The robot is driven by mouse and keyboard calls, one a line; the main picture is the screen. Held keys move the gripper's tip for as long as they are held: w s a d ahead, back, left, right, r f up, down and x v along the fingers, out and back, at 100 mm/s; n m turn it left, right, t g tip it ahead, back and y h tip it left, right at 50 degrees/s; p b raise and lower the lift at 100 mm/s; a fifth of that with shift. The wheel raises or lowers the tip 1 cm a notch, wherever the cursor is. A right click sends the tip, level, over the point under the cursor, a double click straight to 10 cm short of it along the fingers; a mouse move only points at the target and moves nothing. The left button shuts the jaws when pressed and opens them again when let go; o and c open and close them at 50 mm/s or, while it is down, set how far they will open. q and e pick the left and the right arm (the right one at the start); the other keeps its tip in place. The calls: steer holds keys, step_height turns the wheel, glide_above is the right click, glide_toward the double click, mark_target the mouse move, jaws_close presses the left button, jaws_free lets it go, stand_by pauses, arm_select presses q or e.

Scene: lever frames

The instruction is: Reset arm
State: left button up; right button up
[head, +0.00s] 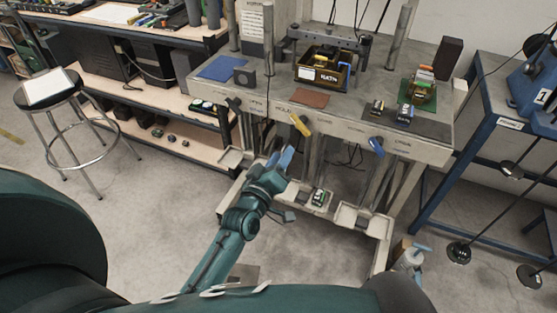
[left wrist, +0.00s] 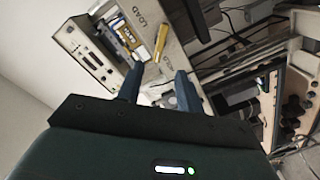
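A station bench (head: 330,118) carries levers along its front edge. A yellow lever (head: 300,125) sticks out near the middle, tilted. A blue lever (head: 377,146) hangs to its right, and a dark lever (head: 233,103) sits at the left. My left gripper (head: 284,157) is in front of the bench, below and left of the yellow lever, and looks apart from it. In the left wrist view its two blue fingers (left wrist: 158,88) stand apart with nothing between them. The yellow lever (left wrist: 161,38) shows beyond the fingers in that view. My right gripper is not in view.
A labelled bin (head: 322,74) stands under a frame on the bench, with blue and brown mats nearby. Small trays (head: 360,217) sit low in front. A stool (head: 48,90) and shelves stand left, a blue bench (head: 480,140) right. The floor between is mostly clear.

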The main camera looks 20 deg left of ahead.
arm_select(q)
steer(key=shift+s, duration=0.4)
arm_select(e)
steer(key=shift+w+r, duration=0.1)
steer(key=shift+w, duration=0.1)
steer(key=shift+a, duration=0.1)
arm_select(q)
steer(key=s+d+f+m+g+h, duration=0.1)
steer(key=s+f+m+g, duration=0.1)
steer(key=s, duration=0.5)
steer(key=s+d+f+m+g, duration=0.2)
steer(key=s+f+m+g, duration=0.1)
steer(key=s+f+m, duration=0.2)
steer(key=s+d+f+m+g+h, duration=0.1)
steer(key=s+f+m, duration=0.3)
steer(key=s, duration=0.4)
steer(key=shift+s+d+m+g+h, duration=0.3)
steer(key=shift+s+d+m+g, duration=0.1)
steer(key=shift+g, duration=0.3)
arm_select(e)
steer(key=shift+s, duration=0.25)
arm_select(q)
steer(key=shift+r, duration=0.1)
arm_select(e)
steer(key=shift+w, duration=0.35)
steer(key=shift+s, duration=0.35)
